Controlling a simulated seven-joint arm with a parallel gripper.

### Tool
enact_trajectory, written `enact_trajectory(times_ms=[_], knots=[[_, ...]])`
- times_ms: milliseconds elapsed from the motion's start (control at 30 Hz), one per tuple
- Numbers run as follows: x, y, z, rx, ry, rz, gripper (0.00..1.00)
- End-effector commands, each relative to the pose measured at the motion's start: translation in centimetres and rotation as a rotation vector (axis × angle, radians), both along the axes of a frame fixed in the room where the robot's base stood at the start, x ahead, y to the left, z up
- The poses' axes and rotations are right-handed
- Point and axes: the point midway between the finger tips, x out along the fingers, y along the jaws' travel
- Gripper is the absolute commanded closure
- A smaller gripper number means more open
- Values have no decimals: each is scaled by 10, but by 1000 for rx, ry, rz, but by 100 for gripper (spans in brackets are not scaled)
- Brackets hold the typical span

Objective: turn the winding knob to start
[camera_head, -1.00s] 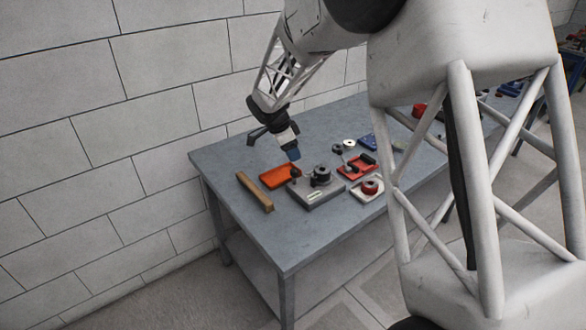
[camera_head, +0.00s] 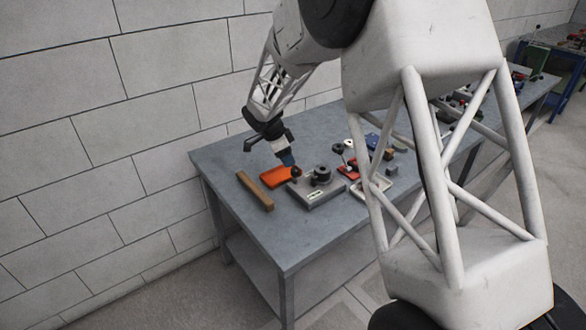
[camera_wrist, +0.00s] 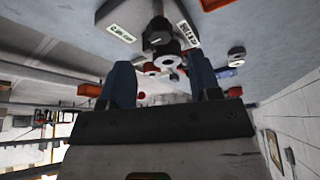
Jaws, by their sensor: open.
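A grey box (camera_head: 330,194) with a pale label stands on the table and carries a black round knob (camera_head: 321,173); I take this as the winding knob. A second small dark knob (camera_head: 297,172) shows at the box's left end. My gripper (camera_head: 288,161) points down above and behind that end, apart from the box as far as I can tell. In the wrist view, my gripper (camera_wrist: 162,80) is open, its two blue fingers apart with nothing gripped. The labelled box (camera_wrist: 128,18) and a black knob (camera_wrist: 158,36) appear beyond the fingertips.
An orange tray (camera_head: 273,178) lies left of the box, and a wooden bar (camera_head: 254,191) further left. A red item (camera_head: 348,170) and a pale tray (camera_head: 372,190) lie to the right. The table (camera_head: 290,235) is clear in front. A block wall (camera_head: 120,130) stands behind.

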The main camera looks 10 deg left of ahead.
Motion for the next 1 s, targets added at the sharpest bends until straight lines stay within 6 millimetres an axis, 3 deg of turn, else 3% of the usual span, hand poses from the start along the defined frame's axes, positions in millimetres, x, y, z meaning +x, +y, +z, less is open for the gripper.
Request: enact_trajectory(times_ms=[500,900,1000], knots=[[8,-20,-51,0,0,0,43],[9,-22,-56,0,0,0,43],[9,-22,-56,0,0,0,55]])
